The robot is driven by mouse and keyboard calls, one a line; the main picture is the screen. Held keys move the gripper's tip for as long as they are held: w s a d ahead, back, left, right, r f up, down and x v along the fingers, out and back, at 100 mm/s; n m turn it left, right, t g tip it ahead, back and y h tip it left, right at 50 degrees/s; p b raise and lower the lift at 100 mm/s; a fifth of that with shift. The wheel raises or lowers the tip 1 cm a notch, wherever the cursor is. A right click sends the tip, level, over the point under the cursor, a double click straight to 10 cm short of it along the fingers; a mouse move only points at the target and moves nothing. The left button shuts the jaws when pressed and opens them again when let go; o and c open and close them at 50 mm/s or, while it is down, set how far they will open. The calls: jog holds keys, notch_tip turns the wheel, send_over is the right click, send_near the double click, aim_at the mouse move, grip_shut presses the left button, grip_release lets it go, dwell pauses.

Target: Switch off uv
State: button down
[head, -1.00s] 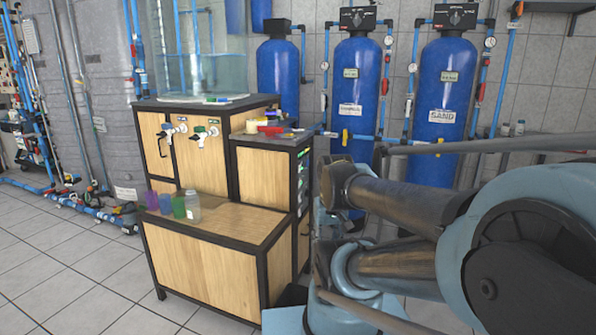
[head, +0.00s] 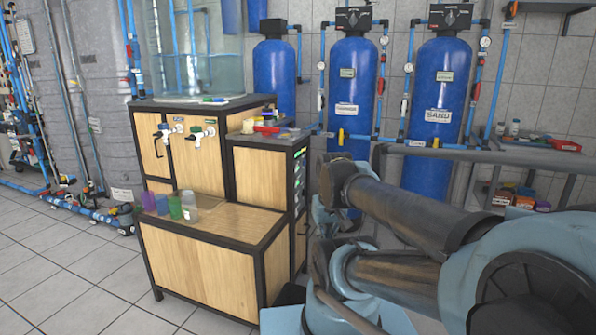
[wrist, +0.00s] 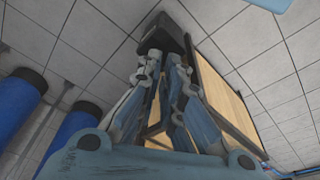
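A wooden cabinet with a black frame (head: 190,262) stands left of centre in the head view. On its right side is a narrow dark panel (head: 299,172) with small green lights or switches; none can be read as UV. My gripper (wrist: 163,38) points away from the wrist camera, its two fingers drawn together at the dark tips. It appears shut and empty. The cabinet (wrist: 220,95) shows beyond and right of the fingers in the wrist view. The gripper cannot be made out in the head view, where my arm links fill the lower right.
Blue filter tanks (head: 354,95) stand along the back wall. A grey bench (head: 480,154) with a red tray (head: 564,145) is at right. Coloured cups (head: 175,207) stand on the cabinet's lower ledge, below two taps (head: 198,134). The tiled floor (head: 60,270) at left is clear.

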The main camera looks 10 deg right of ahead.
aim_at(296, 168)
jog(key=w+r+m+t+y, duration=0.1)
jog(key=w+r, duration=0.5)
jog(key=w, duration=0.6)
jog(key=w+d+r+m+t, duration=0.1)
jog(key=w+d, duration=0.1)
jog(key=w, duration=0.9)
jog(key=w+d+r+m+t+y, duration=0.1)
jog(key=w+d, duration=0.1)
jog(key=w, duration=0.9)
jog(key=w+d+r+m+t, duration=0.1)
jog(key=w+d+r, duration=0.1)
jog(key=w, duration=0.9)
jog(key=shift+w+d+m+t+y, duration=0.25)
jog(key=shift+d+m+t+y, duration=0.15)
jog(key=shift+d, duration=0.05)
jog(key=shift+r, duration=0.1)
jog(key=w+a+f, duration=0.5)
jog(key=w+f, duration=0.2)
jog(key=shift+w+a+f, duration=0.15)
jog(key=shift+w+a, duration=0.25)
jog(key=shift+d, duration=0.2)
